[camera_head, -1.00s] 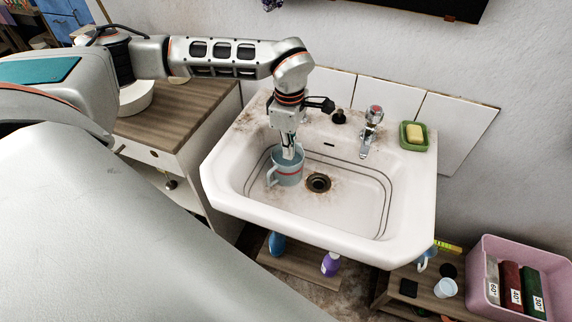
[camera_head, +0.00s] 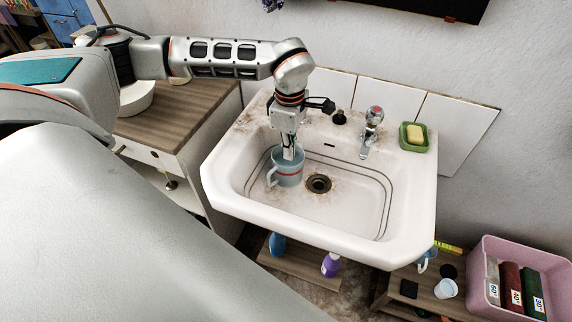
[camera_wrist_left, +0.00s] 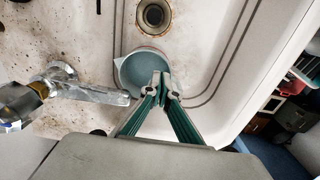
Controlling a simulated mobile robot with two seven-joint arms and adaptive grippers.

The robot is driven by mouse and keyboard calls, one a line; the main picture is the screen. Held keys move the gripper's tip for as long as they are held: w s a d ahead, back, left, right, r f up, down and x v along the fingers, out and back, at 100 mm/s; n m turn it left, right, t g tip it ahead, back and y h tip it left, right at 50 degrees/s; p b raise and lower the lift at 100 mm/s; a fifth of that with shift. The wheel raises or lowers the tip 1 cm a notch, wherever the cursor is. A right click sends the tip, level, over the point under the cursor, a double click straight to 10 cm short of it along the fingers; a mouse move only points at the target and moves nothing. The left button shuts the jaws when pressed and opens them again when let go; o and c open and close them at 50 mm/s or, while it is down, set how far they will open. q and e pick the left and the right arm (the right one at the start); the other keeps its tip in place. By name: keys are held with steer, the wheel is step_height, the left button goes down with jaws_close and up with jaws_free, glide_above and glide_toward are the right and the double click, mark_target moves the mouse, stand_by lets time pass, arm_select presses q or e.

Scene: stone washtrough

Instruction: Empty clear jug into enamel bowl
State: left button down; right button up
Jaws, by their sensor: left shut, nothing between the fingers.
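A grey-blue jug-like vessel with a red band and a side handle (camera_head: 288,172) stands upright in the left part of the sink basin. It also shows from above in the wrist view (camera_wrist_left: 128,72). I cannot tell whether it holds liquid. My left gripper (camera_head: 289,153) points down at its mouth, fingers shut with nothing between them. In the wrist view the fingertips (camera_wrist_left: 160,88) overlap the rim; whether they touch it I cannot tell. A white bowl (camera_head: 137,98) stands on the wooden-topped cabinet at left, partly hidden by my arm. My right gripper is out of view.
The stained white sink (camera_head: 335,222) has a drain (camera_head: 318,183) right of the vessel and a tap (camera_head: 370,130) at the back. A green soap dish (camera_head: 413,144) sits on its back right corner. A pink crate (camera_head: 515,262) stands low at right. The basin's right side is clear.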

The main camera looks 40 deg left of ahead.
mark_target(287, 178)
arm_select(q)
steer(key=shift+f, duration=0.15)
step_height(287, 178, down, 4)
steer(key=shift+f+b, duration=0.2)
steer(key=shift+b, duration=0.55)
steer(key=shift+f, duration=0.1)
stand_by(0.4)
steer(key=shift+f, duration=0.15)
steer(key=shift+s, duration=0.2)
steer(key=shift+s+d+p, duration=0.2)
steer(key=shift+s+p, duration=0.25)
steer(key=shift+s, duration=0.2)
steer(key=shift+s+d+p, duration=0.2)
steer(key=shift+s+p, duration=0.2)
steer(key=shift+s, duration=0.4)
steer(key=shift+s+d+p, duration=0.2)
steer(key=shift+s+p, duration=0.25)
steer(key=shift+s, duration=0.35)
steer(key=shift+s+d+p, duration=0.2)
steer(key=shift+s+p, duration=0.2)
steer(key=shift+s, duration=0.4)
